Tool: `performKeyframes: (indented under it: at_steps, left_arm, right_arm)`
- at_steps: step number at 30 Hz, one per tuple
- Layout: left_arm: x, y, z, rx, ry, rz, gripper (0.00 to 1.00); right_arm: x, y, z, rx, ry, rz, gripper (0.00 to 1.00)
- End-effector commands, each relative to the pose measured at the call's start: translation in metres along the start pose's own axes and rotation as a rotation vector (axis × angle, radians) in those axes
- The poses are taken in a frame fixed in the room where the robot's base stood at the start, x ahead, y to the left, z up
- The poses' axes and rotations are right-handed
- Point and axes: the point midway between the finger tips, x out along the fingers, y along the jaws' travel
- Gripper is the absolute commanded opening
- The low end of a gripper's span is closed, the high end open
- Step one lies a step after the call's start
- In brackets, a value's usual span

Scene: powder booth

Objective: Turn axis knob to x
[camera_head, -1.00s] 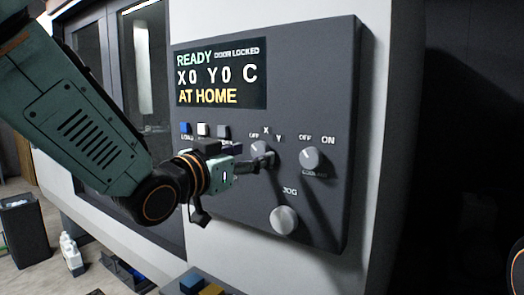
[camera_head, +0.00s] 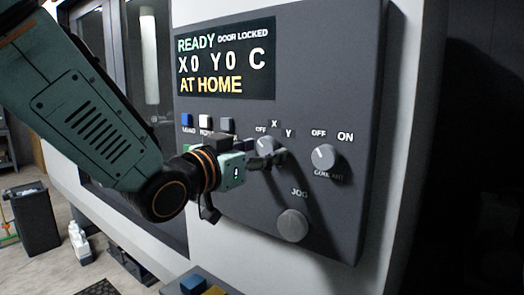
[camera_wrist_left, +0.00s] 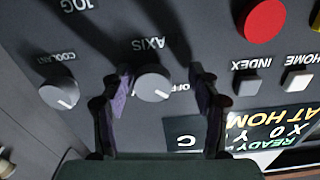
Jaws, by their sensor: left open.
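The grey round axis knob (camera_head: 266,145) is on the dark control panel, below the labels OFF, X and Y. In the left wrist view the axis knob (camera_wrist_left: 152,84) has a white mark that points toward OFF. My left gripper (camera_head: 271,159) is at the knob and partly covers it in the head view. In the left wrist view my left gripper (camera_wrist_left: 159,82) is open, with one finger on each side of the knob. The left-hand finger is close to the knob; a wider gap shows on the other side. I cannot tell whether either touches. My right gripper is out of view.
The coolant knob (camera_head: 324,157) is right of the axis knob, and the jog knob (camera_head: 293,225) is below. The display (camera_head: 225,58) reads READY, AT HOME. Several small buttons (camera_head: 205,122) are to the left. A red button (camera_wrist_left: 262,20) shows in the wrist view.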

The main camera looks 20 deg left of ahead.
Motion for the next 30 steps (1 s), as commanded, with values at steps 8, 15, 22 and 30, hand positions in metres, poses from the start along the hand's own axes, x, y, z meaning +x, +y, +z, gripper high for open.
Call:
performKeyframes:
  at_steps: [8, 15, 22, 30]
  left_arm:
    - [-0.0017, 0.0001, -0.0004, 0.0, 0.001, 0.0, 0.54]
    - [-0.001, -0.0003, -0.0002, 0.0, 0.001, -0.001, 0.33]
    - [0.0002, -0.0007, -0.001, 0.0, 0.002, -0.001, 0.14]
    - [0.001, -0.0007, -0.0017, 0.014, 0.005, -0.001, 0.07]
  right_arm:
    - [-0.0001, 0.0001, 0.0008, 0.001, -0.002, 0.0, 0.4]
    - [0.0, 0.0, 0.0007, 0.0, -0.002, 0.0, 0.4]
    - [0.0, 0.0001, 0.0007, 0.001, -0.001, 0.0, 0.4]
    - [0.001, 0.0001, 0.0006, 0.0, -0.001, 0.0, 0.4]
